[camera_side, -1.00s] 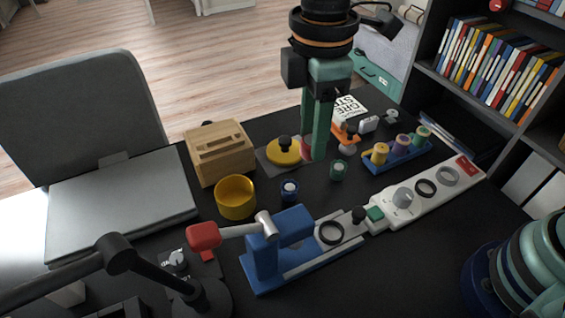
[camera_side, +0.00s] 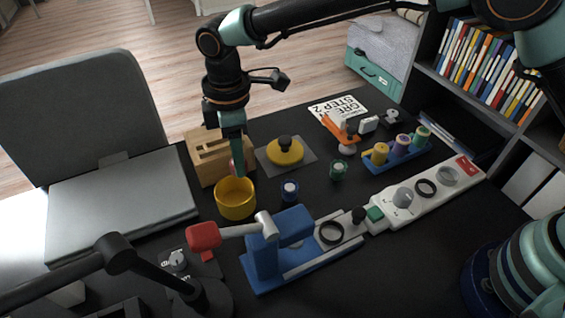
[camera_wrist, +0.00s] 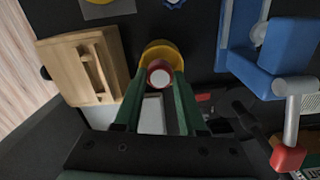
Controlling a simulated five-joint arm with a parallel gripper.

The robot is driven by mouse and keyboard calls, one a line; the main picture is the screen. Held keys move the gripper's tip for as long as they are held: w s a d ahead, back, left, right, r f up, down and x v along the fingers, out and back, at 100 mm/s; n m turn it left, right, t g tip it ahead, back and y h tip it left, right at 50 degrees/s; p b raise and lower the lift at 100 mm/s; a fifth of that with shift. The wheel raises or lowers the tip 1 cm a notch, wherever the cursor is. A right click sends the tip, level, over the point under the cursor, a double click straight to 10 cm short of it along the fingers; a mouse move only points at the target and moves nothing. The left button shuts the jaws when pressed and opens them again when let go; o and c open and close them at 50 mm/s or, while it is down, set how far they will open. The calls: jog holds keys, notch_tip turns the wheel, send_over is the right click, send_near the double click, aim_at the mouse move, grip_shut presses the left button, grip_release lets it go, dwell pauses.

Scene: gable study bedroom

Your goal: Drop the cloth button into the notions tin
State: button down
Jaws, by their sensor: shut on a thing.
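My gripper (camera_side: 237,166) is shut on the cloth button, a red round piece with a white face. In the side view the button (camera_side: 233,168) shows as a small red patch, mostly behind my finger. In the wrist view the button (camera_wrist: 157,82) sits between my two green fingertips. The notions tin appears to be the open yellow round container (camera_side: 236,207). My gripper is just above its far rim. In the wrist view the tin (camera_wrist: 161,48) lies behind the button and is partly covered by it. The tin's inside bottom is hidden.
A wooden slotted box (camera_side: 209,165) stands close behind the tin. A blue press (camera_side: 268,262) with a red-ended lever (camera_side: 204,236) is in front. A laptop (camera_side: 120,205) lies left.

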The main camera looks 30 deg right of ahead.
jog(key=shift+f, duration=2.45)
jog(key=shift+c, duration=2)
grip_release()
notch_tip(320, 180, up, 11)
jog(key=shift+r, duration=0.55)
